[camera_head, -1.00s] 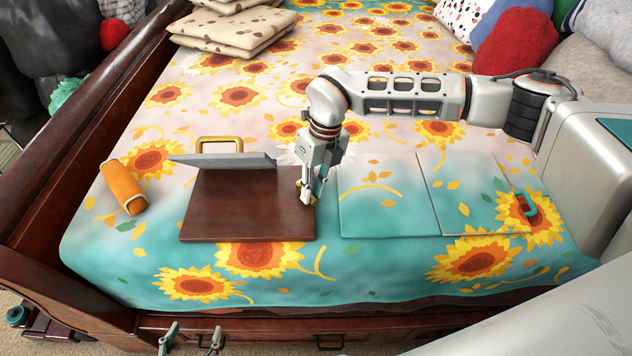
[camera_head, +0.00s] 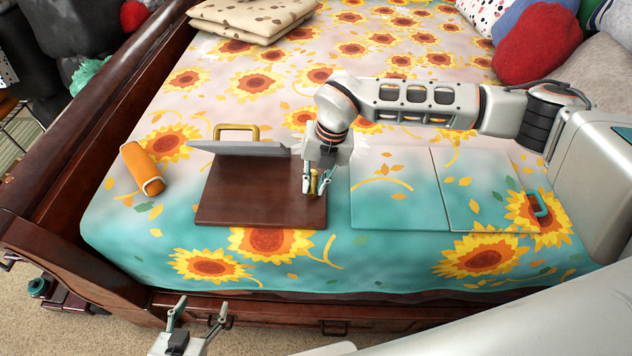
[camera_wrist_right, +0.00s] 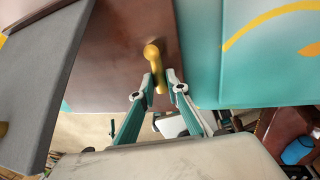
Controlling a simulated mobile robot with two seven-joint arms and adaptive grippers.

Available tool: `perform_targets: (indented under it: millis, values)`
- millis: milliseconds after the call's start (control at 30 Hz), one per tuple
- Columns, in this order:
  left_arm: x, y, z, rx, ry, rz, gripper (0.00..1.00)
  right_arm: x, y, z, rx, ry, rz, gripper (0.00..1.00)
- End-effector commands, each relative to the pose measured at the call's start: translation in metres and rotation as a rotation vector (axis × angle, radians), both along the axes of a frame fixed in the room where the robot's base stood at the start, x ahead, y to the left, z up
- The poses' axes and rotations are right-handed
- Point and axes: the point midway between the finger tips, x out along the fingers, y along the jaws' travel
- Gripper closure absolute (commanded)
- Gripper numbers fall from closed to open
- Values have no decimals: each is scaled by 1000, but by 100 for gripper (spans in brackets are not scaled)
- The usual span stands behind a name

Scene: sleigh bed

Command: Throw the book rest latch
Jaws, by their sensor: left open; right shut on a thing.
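The book rest is a dark brown board (camera_head: 250,195) lying on the bed, with a grey panel (camera_head: 250,148) tilted along its back and a brass handle (camera_head: 237,130) behind. The latch (camera_head: 314,178), a small brass lever, is near the board's right edge. My right gripper (camera_head: 316,187) reaches down over it, with a finger on each side. In the right wrist view, the latch (camera_wrist_right: 152,54) has its rounded end clear and its lower part between the fingertips of my right gripper (camera_wrist_right: 159,84). My left gripper (camera_head: 201,309) is open and empty at the bed's front edge.
An orange roll (camera_head: 142,168) lies left of the board. Two flat teal-and-white panels (camera_head: 395,205), one with a teal handle (camera_head: 537,204), lie to the right. Folded cushions (camera_head: 250,20) and pillows are further back. The dark wooden bed frame (camera_head: 60,170) borders the left.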

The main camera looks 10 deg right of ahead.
Motion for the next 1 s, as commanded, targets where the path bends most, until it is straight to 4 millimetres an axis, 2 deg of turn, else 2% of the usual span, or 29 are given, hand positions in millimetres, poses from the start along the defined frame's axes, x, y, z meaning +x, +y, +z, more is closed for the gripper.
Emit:
perform_targets:
  millis: [433, 467, 500, 867, 1000]
  values:
    - [0, 0, 0, -1, -1, 0, 38, 1, 1, 1, 1, -3, -9, 100]
    - [0, 0, 0, -1, -1, 0, 38, 1, 1, 1, 1, -3, -9, 78]
    - [0, 0, 1, -1, -1, 0, 38, 1, 1, 1, 1, -3, -9, 68]
    - [-1, 0, 1, 0, -1, -1, 38, 1, 0, 2, 1, -2, -8, 68]
    - [-1, 0, 1, 0, -1, -1, 38, 1, -2, 14, 1, -3, -8, 68]
